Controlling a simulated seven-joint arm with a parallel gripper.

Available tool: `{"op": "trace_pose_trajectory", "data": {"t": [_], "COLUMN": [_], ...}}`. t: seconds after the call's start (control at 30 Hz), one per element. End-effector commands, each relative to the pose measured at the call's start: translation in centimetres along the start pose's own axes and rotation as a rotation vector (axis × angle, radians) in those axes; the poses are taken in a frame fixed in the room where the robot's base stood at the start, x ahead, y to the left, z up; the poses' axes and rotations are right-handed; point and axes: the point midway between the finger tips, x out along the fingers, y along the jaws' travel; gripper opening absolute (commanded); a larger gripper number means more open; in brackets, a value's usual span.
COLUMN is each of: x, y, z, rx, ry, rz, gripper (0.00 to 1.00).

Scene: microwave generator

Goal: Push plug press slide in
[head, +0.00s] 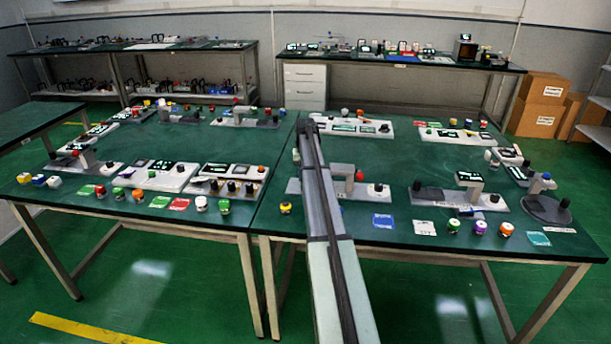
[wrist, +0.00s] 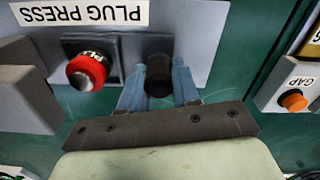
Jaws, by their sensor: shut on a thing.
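In the wrist view, a grey panel carries a white label reading PLUG PRESS (wrist: 82,13), upside down. A red button (wrist: 87,72) with white lettering sits on a dark square mount on the panel. To its right, a dark cylindrical knob (wrist: 159,72) stands in front of a grey block. My gripper (wrist: 158,88) has its two blue fingers on either side of this knob and is shut on it. In the head view my arm reaches forward over the tables; my gripper and the held knob cannot be made out there.
In the wrist view, a grey block (wrist: 28,98) stands close on the left. A light box labelled GAP (wrist: 290,88), with an orange button (wrist: 293,102), stands on the right. In the head view, several small devices crowd the green tables (head: 400,150).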

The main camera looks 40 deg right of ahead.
Motion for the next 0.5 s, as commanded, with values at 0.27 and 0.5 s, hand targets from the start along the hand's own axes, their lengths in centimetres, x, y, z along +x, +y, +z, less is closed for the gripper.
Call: {"op": "trace_pose_trajectory", "data": {"t": [0.27,0.5], "x": [0.0,0.0], "y": [0.1,2.7], "z": [0.0,0.6], "rx": [0.000,0.002], "ry": [0.001,0.000], "rz": [0.000,0.001], "gripper": [0.00,0.00]}}
